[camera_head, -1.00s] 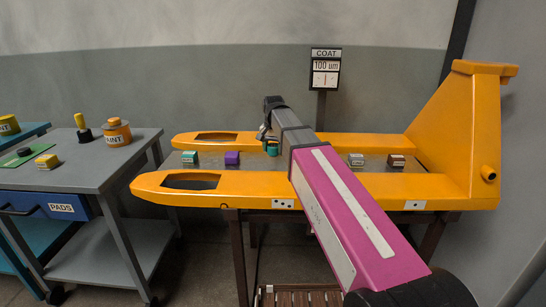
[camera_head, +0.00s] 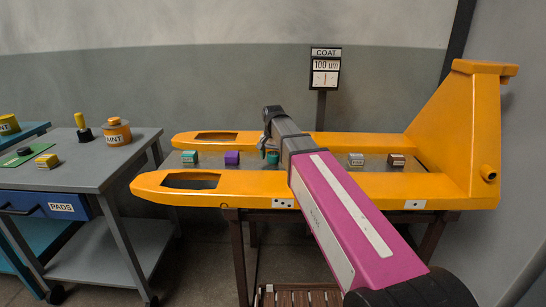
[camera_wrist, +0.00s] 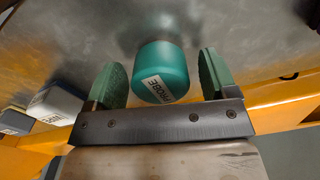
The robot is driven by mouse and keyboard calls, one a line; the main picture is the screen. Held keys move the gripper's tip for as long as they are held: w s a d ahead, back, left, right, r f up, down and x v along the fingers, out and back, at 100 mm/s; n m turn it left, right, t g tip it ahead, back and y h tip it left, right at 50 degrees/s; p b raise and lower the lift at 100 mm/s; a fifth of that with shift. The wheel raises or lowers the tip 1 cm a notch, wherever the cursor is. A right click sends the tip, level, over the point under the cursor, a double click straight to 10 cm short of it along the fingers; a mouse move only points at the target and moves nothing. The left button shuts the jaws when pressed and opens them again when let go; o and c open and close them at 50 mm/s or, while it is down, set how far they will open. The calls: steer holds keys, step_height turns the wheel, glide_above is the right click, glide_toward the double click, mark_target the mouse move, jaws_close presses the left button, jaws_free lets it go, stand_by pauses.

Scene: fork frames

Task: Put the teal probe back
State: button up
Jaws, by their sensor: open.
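The teal probe (camera_wrist: 160,68) is a short teal cylinder with a white PROBE label. In the wrist view it stands on the grey metal plate between the two green finger pads of my gripper (camera_wrist: 161,80). The jaws are open, with a gap visible on each side of the probe. In the head view the probe (camera_head: 272,157) is partly hidden by my arm, and my gripper (camera_head: 266,148) is down at it.
A teal block (camera_head: 189,158), a purple block (camera_head: 232,158), a grey block (camera_head: 356,160) and a brown block (camera_head: 396,160) sit on the plate inside the orange frame (camera_head: 240,185). A COAT sign (camera_head: 326,75) stands behind. A cart (camera_head: 95,165) with a paint pot (camera_head: 117,132) is at left.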

mark_target(273, 153)
step_height(273, 153, up, 12)
steer(key=shift+r, duration=0.15)
stand_by(0.6)
